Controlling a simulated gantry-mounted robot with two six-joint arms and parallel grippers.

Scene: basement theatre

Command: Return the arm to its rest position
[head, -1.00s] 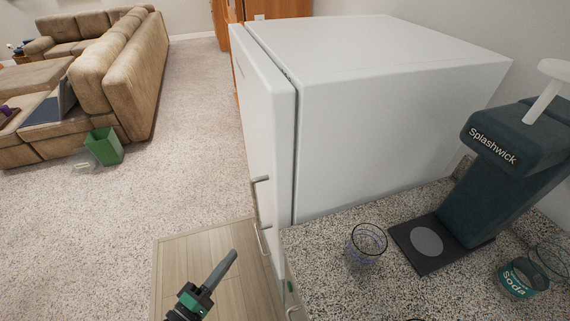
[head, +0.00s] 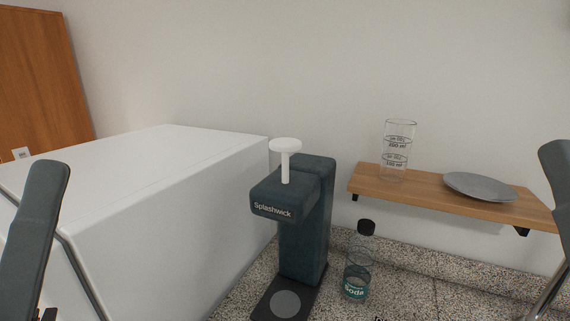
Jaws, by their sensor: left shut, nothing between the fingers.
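My left gripper (head: 46,176) stands at the left edge of the head view, close to the camera. Its dark grey shut fingers point upward in front of the white fridge, with nothing held. The frame edge cuts off its lower part. A dark form at the right edge is only partly seen, and I cannot make out a right gripper.
The white fridge (head: 190,185) fills the left. The Splashwick soda machine (head: 305,230) stands on the speckled counter (head: 405,280) with a soda bottle (head: 357,275) beside it. A wooden shelf (head: 430,198) holds a clear measuring glass (head: 397,150) and a grey plate (head: 480,187).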

